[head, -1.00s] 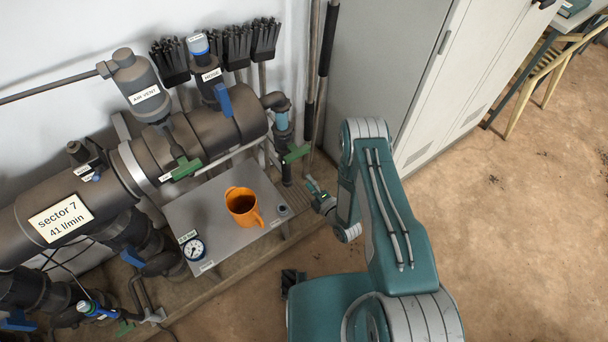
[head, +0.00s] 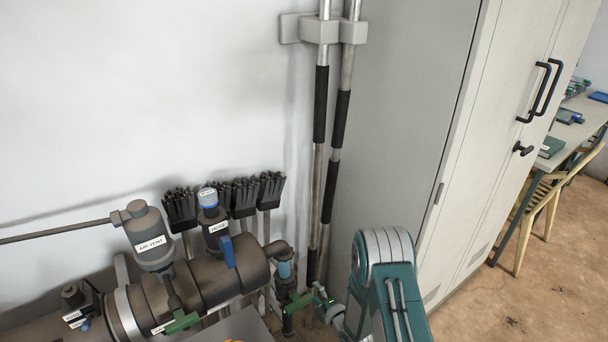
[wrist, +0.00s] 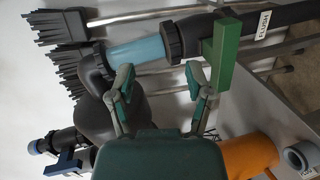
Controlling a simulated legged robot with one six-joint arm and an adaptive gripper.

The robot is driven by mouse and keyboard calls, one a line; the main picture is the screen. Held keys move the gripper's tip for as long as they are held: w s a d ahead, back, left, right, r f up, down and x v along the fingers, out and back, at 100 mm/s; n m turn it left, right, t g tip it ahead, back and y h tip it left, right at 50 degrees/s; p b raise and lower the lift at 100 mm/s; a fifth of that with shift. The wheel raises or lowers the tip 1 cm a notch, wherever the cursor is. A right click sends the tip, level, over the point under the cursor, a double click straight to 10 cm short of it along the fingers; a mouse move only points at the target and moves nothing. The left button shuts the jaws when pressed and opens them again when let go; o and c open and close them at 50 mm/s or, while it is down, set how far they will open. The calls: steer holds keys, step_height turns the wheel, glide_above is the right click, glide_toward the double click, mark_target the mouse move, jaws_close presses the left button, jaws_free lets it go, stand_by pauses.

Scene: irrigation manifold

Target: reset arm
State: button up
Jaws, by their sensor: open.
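My gripper (head: 322,298) is at the end of my arm, low in the head view, near the green valve handle (head: 299,303). In the wrist view my gripper (wrist: 159,78) has its two fingers spread, with nothing held between them. The green handle (wrist: 222,58) is just beyond the right finger there. It sits on a dark pipe (wrist: 275,22) labelled FLUSH, beside a light blue pipe section (wrist: 139,51). No contact between finger and handle can be made out.
The manifold (head: 208,280) runs along the wall at lower left. Brushes (head: 240,197) and long poles (head: 320,105) stand behind it. A grey cabinet (head: 400,130) is on the right. An orange mug (wrist: 248,156) is below my gripper at lower right of the wrist view.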

steer(key=w+d+r+m+g+h, duration=0.1)
steer(key=d+r+m+h, duration=0.25)
steer(key=r, duration=0.75)
steer(key=w+d+r+m+g+h, duration=0.1)
steer(key=d+r+m+h, duration=0.2)
steer(key=r, duration=0.8)
steer(key=s+d+r+m+g+h, duration=0.15)
steer(key=s+d+r+m, duration=0.25)
steer(key=s+r+m, duration=0.6)
steer(key=s+r+m+g, duration=0.2)
steer(key=s+r+m, duration=0.1)
steer(key=s, duration=0.9)
steer(key=s+r+m+g, duration=0.2)
steer(key=s+r, duration=0.3)
steer(key=s, duration=0.7)
steer(key=shift+d+m, duration=0.4)
steer(key=shift+m, duration=0.15)
steer(key=shift+g, duration=0.25)
steer(key=shift+c, duration=0.2)
